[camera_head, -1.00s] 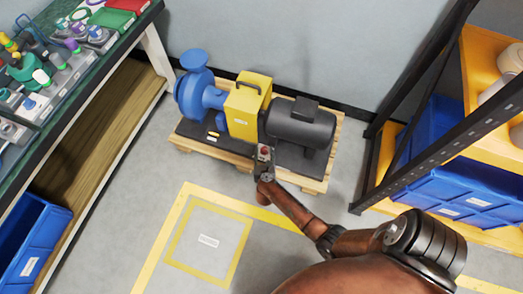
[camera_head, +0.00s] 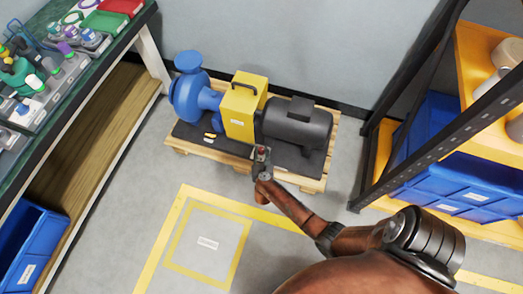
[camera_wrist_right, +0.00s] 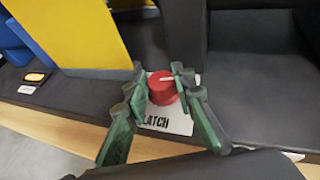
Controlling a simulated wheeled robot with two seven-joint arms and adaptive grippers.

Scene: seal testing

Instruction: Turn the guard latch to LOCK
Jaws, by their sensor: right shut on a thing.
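The red latch knob (camera_wrist_right: 162,90) sits on a white plate marked LATCH (camera_wrist_right: 178,122); part of the lettering is hidden. A white mark on the knob's top points right in the wrist view. My right gripper (camera_wrist_right: 160,82) has its green-sided fingers on both sides of the knob and is shut on it. In the head view my right gripper (camera_head: 262,154) is at the front edge of the pump base, below the yellow guard (camera_head: 239,112). My left gripper is not in view.
The blue pump (camera_head: 187,98) and dark motor (camera_head: 296,124) flank the guard on a wooden pallet (camera_head: 312,184). A workbench with bottles stands left, with a blue bin (camera_head: 30,245) beneath. A shelf with blue bins (camera_head: 455,190) stands right. Yellow-marked floor in front is clear.

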